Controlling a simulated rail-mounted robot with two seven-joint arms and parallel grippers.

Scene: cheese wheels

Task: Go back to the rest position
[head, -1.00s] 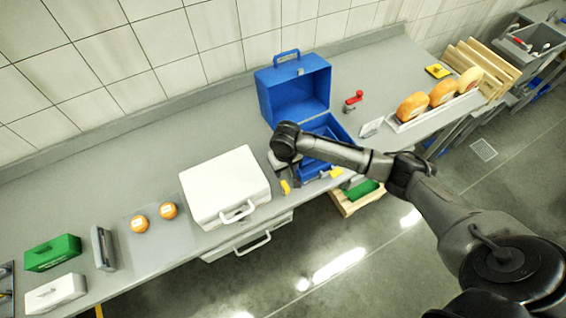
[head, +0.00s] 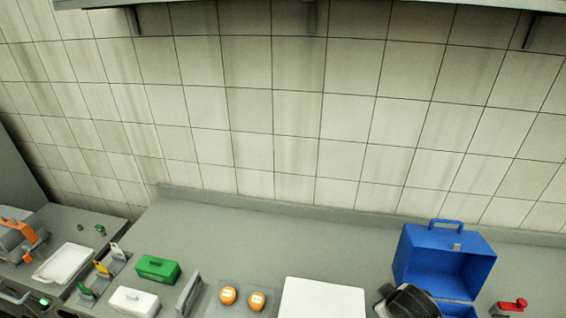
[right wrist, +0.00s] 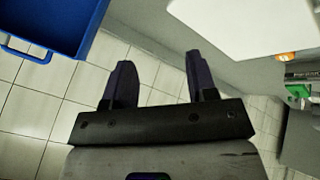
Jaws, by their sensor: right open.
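My right gripper (right wrist: 160,82) shows in the right wrist view with its two dark fingers apart and nothing between them. In the head view a dark part of my right arm (head: 410,302) shows at the bottom edge, in front of the open blue case (head: 445,262). The blue case also shows in the right wrist view (right wrist: 50,25), at the upper left. The white case (head: 322,298) lies left of it, cut off by the bottom edge. My left gripper is in neither view.
Two orange cheeses (head: 228,296) sit left of the white case. Farther left are a green box (head: 157,268), a white box (head: 134,301) and a white tray (head: 64,263). A red-handled item (head: 514,306) is at the right. A shelf (head: 300,3) crosses the top. The counter's back is clear.

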